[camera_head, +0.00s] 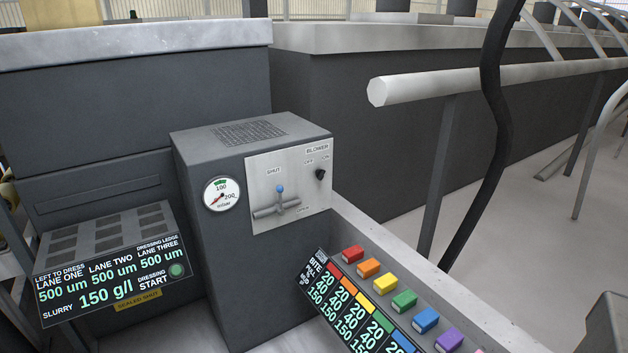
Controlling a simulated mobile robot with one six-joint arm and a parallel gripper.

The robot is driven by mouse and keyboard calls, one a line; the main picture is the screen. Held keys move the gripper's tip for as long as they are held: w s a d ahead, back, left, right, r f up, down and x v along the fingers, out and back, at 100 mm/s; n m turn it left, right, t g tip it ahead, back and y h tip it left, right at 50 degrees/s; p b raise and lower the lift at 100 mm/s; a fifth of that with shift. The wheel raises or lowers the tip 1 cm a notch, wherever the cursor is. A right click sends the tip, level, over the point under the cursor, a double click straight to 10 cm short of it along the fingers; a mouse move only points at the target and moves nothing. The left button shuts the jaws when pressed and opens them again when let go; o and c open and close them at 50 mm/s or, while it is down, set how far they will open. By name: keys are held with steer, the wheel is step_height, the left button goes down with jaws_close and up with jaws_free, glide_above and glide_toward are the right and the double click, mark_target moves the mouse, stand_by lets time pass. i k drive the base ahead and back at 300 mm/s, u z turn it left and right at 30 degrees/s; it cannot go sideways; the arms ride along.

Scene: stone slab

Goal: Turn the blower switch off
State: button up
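The blower switch (320,174) is a small black knob at the upper right of a pale panel (262,165) on the front of a dark grey box (190,160). The label BLOWER is above it, with OFF at upper left and ON at upper right. The knob seems to lean toward ON, but it is too small to be sure. Beside it on the left, a valve lever with a blue tip (280,189) stands upright near the word SHUT. My gripper is not in view.
A round gauge (222,194) is left of the panel. A display with coloured blocks (365,310) slopes at lower right, and a slurry display (110,280) sits at lower left. A pale rail (430,84) and black hose (490,130) stand to the right.

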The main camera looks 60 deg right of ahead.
mark_target(320, 174)
steer(key=u, duration=0.1)
steer(key=k, duration=1)
steer(key=z, duration=0.35)
steer(key=i, duration=1.35)
steer(key=u, duration=0.05)
